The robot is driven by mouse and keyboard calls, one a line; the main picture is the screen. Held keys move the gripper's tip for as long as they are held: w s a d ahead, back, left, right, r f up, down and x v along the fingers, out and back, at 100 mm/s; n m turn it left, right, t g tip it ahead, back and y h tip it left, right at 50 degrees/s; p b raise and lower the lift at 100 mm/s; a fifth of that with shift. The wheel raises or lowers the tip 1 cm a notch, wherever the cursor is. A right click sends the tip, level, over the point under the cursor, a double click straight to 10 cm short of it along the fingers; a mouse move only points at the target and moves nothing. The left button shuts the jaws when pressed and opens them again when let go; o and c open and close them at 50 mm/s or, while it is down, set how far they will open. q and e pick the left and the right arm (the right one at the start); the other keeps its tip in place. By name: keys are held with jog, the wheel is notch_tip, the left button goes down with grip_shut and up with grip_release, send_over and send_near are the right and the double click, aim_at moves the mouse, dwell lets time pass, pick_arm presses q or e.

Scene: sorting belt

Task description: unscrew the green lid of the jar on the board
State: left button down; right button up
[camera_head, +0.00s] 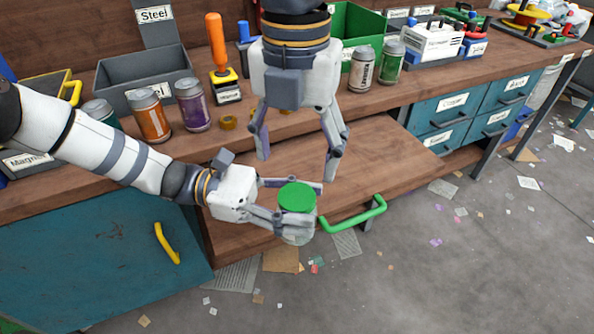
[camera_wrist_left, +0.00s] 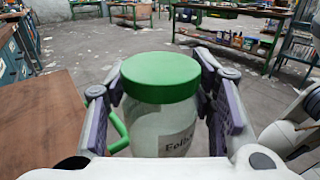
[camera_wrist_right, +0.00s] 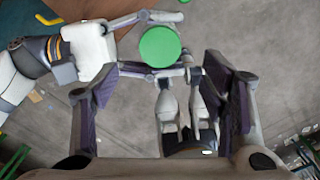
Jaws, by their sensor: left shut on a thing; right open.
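A jar with a green lid (camera_head: 297,197) is at the pull-out board's (camera_head: 375,150) front edge in the head view. The lid is on the jar. The jar's clear body (camera_wrist_left: 165,125) carries a white label in the left wrist view. My left gripper (camera_head: 318,203) is shut around the jar's body below the lid, with one finger on each side. My right gripper (camera_head: 297,165) is open and empty, pointing down, above and behind the jar. The lid (camera_wrist_right: 160,46) also shows in the right wrist view, beyond the fingertips. The jar's bottom is hidden in that view.
A green handle (camera_head: 352,217) sticks out at the board's front, right of the jar. Cans, such as an orange one (camera_head: 149,116) and a purple one (camera_head: 192,104), and a grey Steel bin (camera_head: 120,73) stand on the bench behind. The board's right part is clear.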

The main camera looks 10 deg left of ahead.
aim_at(297, 196)
jog(key=shift+s+r+m, duration=0.1)
jog(key=shift+m, duration=0.2)
notch_tip(297, 196, down, 8)
jog(key=shift+r, duration=0.15)
jog(key=shift+c, duration=0.2)
jog(key=c, duration=1.2)
jog(key=n, duration=0.3)
jog(key=o, duration=1.2)
jog(key=shift+o, duration=0.2)
